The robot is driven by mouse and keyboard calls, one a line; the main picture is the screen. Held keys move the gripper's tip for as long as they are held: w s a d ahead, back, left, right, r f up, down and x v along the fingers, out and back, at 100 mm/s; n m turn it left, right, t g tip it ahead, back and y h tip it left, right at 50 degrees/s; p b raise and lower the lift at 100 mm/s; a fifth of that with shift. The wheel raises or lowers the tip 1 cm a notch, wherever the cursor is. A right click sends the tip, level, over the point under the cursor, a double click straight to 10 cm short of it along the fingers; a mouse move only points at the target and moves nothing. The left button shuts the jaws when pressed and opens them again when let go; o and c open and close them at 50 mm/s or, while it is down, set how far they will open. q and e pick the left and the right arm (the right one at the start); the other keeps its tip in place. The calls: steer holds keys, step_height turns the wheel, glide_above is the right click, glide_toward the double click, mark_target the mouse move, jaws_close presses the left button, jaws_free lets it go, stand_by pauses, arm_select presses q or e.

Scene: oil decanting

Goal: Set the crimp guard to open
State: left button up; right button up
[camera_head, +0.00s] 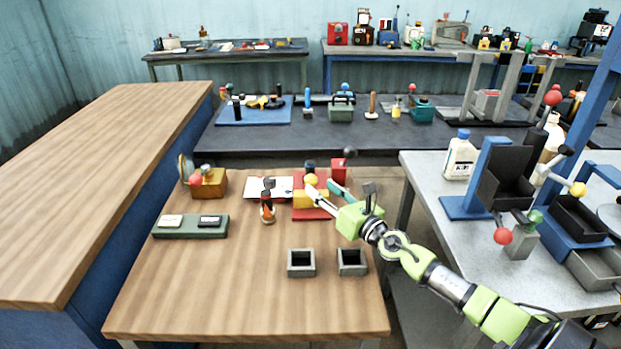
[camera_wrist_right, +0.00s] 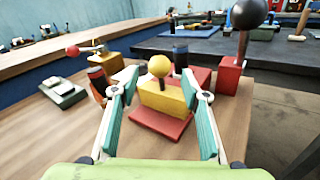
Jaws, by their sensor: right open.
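A yellow block (camera_head: 300,202) with a yellow ball knob (camera_head: 311,179) stands on a red base (camera_head: 308,214) on the wooden table; I take it for the crimp guard, though no label shows. In the right wrist view the yellow block (camera_wrist_right: 162,99) is centred ahead, its knob (camera_wrist_right: 159,66) upright on a short dark stem. My right gripper (camera_head: 321,189) is open, its teal fingers on either side of the yellow block and knob. The fingers (camera_wrist_right: 159,76) hold nothing; contact cannot be told. My left gripper is not in view.
A red block (camera_wrist_right: 229,77) with a black ball lever (camera_wrist_right: 249,13) stands close behind right. A dark-topped cylinder (camera_wrist_right: 180,55) is behind. A black-and-orange bottle (camera_head: 267,204) stands left. Two open square boxes (camera_head: 301,271) (camera_head: 352,270) sit in front. The table's front left is clear.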

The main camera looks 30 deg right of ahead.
mark_target(315, 184)
steer(key=w, duration=0.3)
steer(key=shift+r, duration=0.1)
steer(key=shift+w+a, duration=0.1)
steer(key=shift+w, duration=1.4)
jaws_close()
steer(key=s+a+p, duration=0.2)
steer(key=s, duration=0.1)
steer(key=shift+s+a, duration=0.1)
steer(key=shift+s, duration=0.05)
steer(key=shift+s+a, duration=0.15)
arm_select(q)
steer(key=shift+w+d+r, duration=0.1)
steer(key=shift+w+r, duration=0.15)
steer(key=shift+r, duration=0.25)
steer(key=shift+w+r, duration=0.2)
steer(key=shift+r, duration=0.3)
arm_select(e)
steer(key=shift+f, duration=0.3)
